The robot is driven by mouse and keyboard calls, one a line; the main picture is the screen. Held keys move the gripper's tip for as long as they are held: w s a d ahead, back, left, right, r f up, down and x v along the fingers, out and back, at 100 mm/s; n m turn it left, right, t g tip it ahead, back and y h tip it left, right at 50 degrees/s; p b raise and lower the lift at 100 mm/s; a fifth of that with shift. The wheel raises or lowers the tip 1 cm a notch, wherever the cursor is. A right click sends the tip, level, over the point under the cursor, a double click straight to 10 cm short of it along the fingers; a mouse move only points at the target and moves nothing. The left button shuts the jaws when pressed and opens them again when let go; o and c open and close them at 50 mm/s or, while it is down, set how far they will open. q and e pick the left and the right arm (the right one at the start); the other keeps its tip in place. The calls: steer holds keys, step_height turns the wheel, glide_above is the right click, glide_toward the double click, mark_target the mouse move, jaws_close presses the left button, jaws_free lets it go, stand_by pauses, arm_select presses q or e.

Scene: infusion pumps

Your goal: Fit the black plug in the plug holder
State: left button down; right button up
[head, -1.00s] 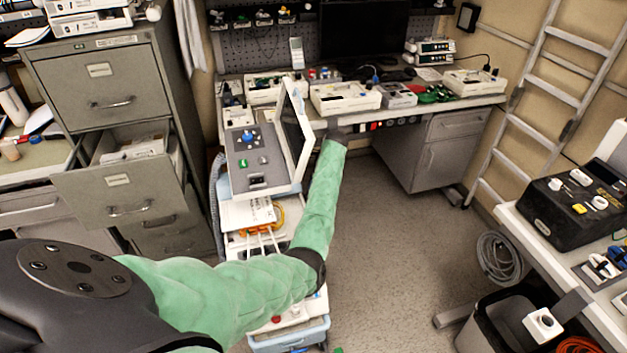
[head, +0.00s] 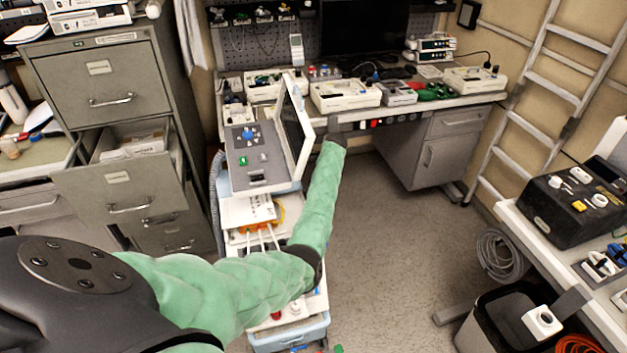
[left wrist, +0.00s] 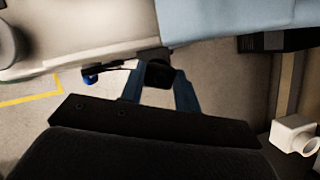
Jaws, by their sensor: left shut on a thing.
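In the left wrist view my left gripper (left wrist: 158,88) has its two blue fingers shut on a black plug (left wrist: 159,74). The plug's far end meets a dark patch at the edge of a pale surface; I cannot tell whether they touch. In the head view my green-sleeved left arm reaches forward past the cart to the workbench's front edge. Its dark wrist end shows there, and the fingers and plug are hidden. A row of black and red fittings (head: 375,123) lines that edge to the right. I cannot clearly make out the plug holder. My right gripper is not in view.
A cart with a tilted screen (head: 292,125) stands left of my forearm. The workbench (head: 455,103) carries several pale devices. A filing cabinet (head: 95,90) has an open drawer at left. A bin (head: 500,325) and side table stand at right. The middle floor (head: 400,240) is clear.

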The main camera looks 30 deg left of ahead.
arm_select(q)
steer(key=shift+f, duration=0.1)
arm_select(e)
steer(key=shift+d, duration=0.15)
arm_select(q)
steer(key=shift+f, duration=0.35)
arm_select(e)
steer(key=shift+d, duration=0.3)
arm_select(q)
steer(key=shift+f, duration=0.25)
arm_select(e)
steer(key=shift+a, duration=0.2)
arm_select(q)
steer(key=c, duration=1.1)
jaws_free()
steer(key=shift+c, duration=0.2)
steer(key=shift+o, duration=1)
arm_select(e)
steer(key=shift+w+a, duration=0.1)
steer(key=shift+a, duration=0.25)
